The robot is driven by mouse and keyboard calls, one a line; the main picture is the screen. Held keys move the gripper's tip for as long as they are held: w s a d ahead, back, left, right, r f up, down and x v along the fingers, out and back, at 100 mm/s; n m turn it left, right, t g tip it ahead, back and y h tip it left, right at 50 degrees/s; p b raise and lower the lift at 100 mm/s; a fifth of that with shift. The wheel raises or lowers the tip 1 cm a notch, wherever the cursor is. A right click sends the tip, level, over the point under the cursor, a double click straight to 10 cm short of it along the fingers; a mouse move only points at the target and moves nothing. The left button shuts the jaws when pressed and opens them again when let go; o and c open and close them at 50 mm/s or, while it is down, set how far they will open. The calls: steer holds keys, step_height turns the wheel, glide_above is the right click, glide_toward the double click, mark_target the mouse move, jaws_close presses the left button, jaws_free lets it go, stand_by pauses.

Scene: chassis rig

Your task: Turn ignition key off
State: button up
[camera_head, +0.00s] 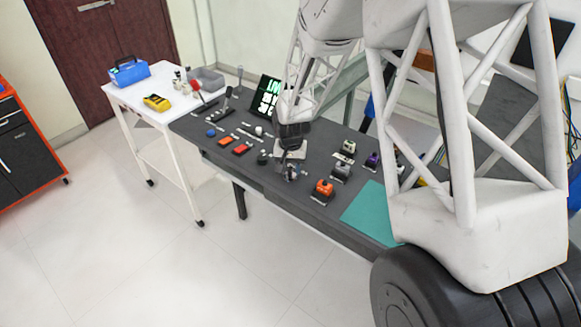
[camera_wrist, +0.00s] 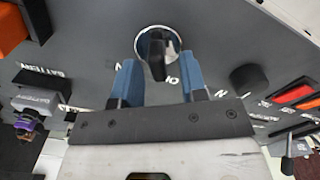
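The ignition key (camera_wrist: 156,56) is a black grip in a round silver collar on the dark grey panel, at the top middle of the wrist view. My gripper (camera_wrist: 160,76) has two blue fingertips standing apart, one on each side of the key's lower end in the picture. I cannot tell whether either fingertip touches the key. Part of the lettering beside the key is hidden by the right finger. In the head view my gripper (camera_head: 291,171) is low over the front part of the panel, and the key cannot be made out clearly there.
A black knob (camera_wrist: 248,78) stands right of the key. An orange block (camera_head: 323,188) and a grey block (camera_head: 341,170) stand right of my gripper. Red and orange switches (camera_head: 241,148) lie to its left. A teal mat (camera_head: 368,212) lies at the panel's right.

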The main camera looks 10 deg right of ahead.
mark_target(291, 167)
steer(key=shift+r, duration=3.8)
steer(key=shift+r, duration=0.15)
steer(key=shift+s+d+r, duration=0.15)
steer(key=shift+s+r, duration=0.1)
steer(key=s+d+r, duration=0.3)
steer(key=s+r, duration=0.6)
steer(key=s+d+r+n+t, duration=0.1)
steer(key=s+r, duration=0.2)
steer(key=s, duration=0.6)
steer(key=s+d+r, duration=0.2)
steer(key=s+r, duration=0.2)
steer(key=s, duration=0.5)
steer(key=s+d+r+n+t, duration=0.1)
steer(key=s+d+r, duration=0.1)
steer(key=s, duration=0.8)
steer(key=shift+r+n+t, duration=0.3)
steer(key=shift+r, duration=0.45)
